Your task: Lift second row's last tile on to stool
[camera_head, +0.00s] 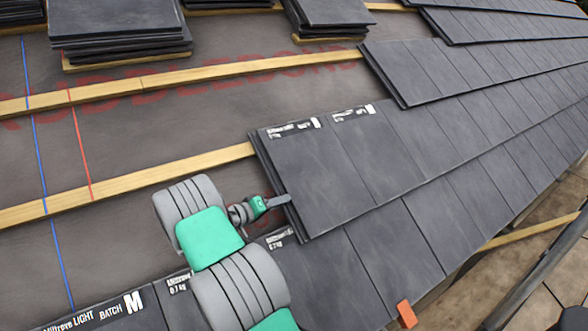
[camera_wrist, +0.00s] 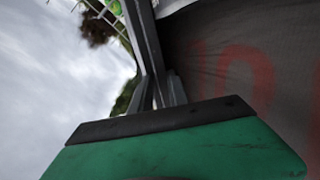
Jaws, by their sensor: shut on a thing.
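The second row's last tile (camera_head: 312,180) is a dark grey slate at the row's left end, with a white label along its top edge. It lies in line with the row, its left edge slightly raised over dark layers beneath. My gripper (camera_head: 285,200) comes from the left and is shut on this tile's left edge near its lower part. In the wrist view the tile (camera_wrist: 145,35) shows edge-on as a dark strip running up from between the fingers (camera_wrist: 160,98). I cannot make out a stool in either view.
Stacks of slates (camera_head: 118,30) (camera_head: 328,14) sit on wooden battens (camera_head: 150,178) at the top. Bare grey underlay (camera_head: 150,130) lies left of the rows. The lower row (camera_head: 375,265) runs under my arm. An orange piece (camera_head: 406,313) marks the lower edge.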

